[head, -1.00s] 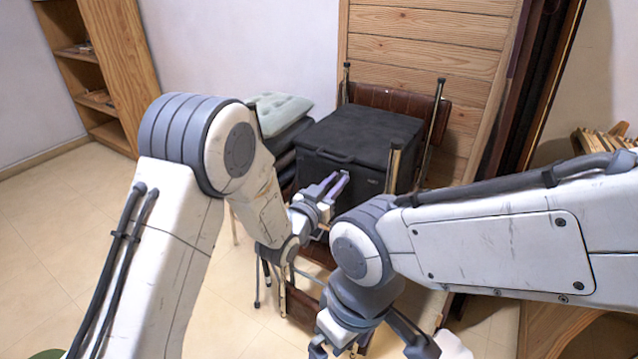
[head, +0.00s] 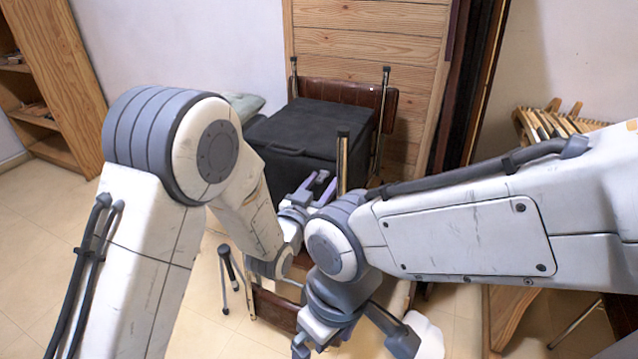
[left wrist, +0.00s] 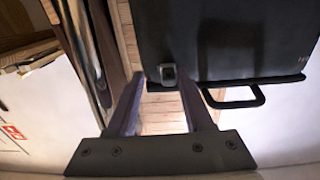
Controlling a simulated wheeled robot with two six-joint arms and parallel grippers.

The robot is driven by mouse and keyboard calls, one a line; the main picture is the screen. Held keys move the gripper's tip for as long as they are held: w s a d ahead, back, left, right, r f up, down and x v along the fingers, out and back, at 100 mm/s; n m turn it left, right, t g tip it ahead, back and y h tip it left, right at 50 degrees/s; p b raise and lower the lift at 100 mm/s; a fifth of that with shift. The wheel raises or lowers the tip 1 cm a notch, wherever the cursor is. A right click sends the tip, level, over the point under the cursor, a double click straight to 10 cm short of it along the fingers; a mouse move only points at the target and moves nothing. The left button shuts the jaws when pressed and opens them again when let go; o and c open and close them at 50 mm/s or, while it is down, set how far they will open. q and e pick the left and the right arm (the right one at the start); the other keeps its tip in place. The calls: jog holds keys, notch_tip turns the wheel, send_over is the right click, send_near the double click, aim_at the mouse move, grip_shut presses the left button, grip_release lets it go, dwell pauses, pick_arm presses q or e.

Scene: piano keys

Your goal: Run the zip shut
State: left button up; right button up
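A black box-shaped case (head: 310,128) stands behind my arms in the head view. In the left wrist view its dark side (left wrist: 240,40) fills the upper right, with a loop handle (left wrist: 235,102) along its edge. A small metallic tab (left wrist: 167,72), perhaps the zip pull, sits at the case's near corner. My left gripper (head: 318,180) is in front of the case in the head view. In the left wrist view its two fingers (left wrist: 163,95) are apart with nothing between them, and the tab lies beyond the gap. My right gripper (head: 345,340) is low in the head view, its fingertips unclear.
A brown folding chair (head: 345,93) stands behind the case, against wooden panelling (head: 370,40). Green cushions (head: 243,105) lie left of it. A wooden shelf (head: 60,100) is at far left and a slatted wooden thing (head: 550,120) at right. The left floor is open.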

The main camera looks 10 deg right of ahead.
pick_arm(q)
jog(key=shift+w+a, duration=0.1)
jog(key=shift+a, duration=0.15)
jog(key=shift+s+a, duration=0.3)
jog(key=shift+s, duration=0.1)
jog(key=p+v, duration=0.9)
jog(key=shift+s, duration=0.3)
jog(key=shift+w+d, duration=0.1)
